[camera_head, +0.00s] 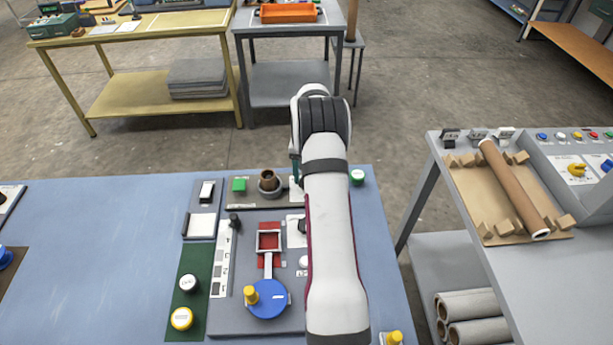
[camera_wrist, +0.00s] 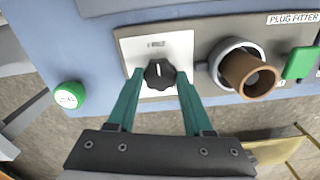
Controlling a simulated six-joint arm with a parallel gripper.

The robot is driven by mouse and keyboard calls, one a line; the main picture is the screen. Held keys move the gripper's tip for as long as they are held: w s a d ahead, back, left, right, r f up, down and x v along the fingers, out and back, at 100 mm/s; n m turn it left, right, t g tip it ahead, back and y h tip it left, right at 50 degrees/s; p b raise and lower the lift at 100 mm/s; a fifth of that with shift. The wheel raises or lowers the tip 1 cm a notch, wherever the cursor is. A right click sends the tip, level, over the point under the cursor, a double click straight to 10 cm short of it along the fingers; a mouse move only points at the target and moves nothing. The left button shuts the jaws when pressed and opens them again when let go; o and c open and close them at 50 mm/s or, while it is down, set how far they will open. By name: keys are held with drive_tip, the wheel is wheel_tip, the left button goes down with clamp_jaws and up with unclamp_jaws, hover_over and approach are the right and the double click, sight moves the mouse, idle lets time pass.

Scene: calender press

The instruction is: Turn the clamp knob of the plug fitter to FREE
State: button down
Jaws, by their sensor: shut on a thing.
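The black clamp knob (camera_wrist: 159,73) sits on a pale plate (camera_wrist: 177,45) of the plug fitter (camera_wrist: 207,32) in the wrist view. Its white pointer line points up in that picture, towards a small label too blurred to read surely. My gripper (camera_wrist: 160,82) has its two teal fingers on either side of the knob and is shut on it. A brown tube (camera_wrist: 250,77) stands in a grey ring beside the plate, with a green block (camera_wrist: 301,63) beyond. In the head view my arm hides the knob; the fitter's brown tube (camera_head: 268,179) and green block (camera_head: 239,185) show left of it.
A white-and-green button (camera_wrist: 67,95) lies left of the plate in the wrist view. In the head view, a panel with a red frame (camera_head: 268,241) and a blue disc (camera_head: 268,303) is nearer. The blue table (camera_head: 110,250) is largely clear at left.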

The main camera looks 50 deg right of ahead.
drive_tip(key=shift+c, duration=1.5)
unclamp_jaws()
drive_tip(key=shift+r, duration=0.1)
wheel_tip(320, 180, up, 16)
drive_tip(key=shift+f, duration=0.2)
